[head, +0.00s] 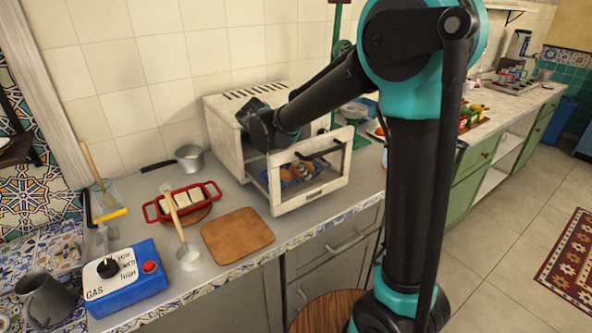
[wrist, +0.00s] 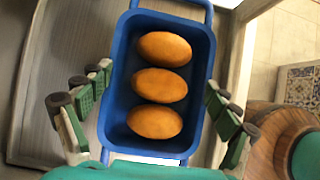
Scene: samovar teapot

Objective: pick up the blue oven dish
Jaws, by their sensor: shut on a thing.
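The blue oven dish (wrist: 118,95) fills the middle of the wrist view and holds three oval golden-brown buns. Its handles show at the top and bottom ends. My gripper (wrist: 158,90) has its green-padded fingers on both long sides of the dish and is shut on it; the exact contact points are hard to see. In the head view the dish (head: 290,172) is partly visible in the opening of the white oven (head: 232,120). My arm reaches to the oven there, and the fingers are hard to make out.
The oven's open door frame (head: 340,172) stands close to the dish. On the counter to its left are a wooden board (head: 237,236), a red dish (head: 152,212) with pale pieces, a saucepan (head: 190,158) and a blue gas control box (head: 128,283).

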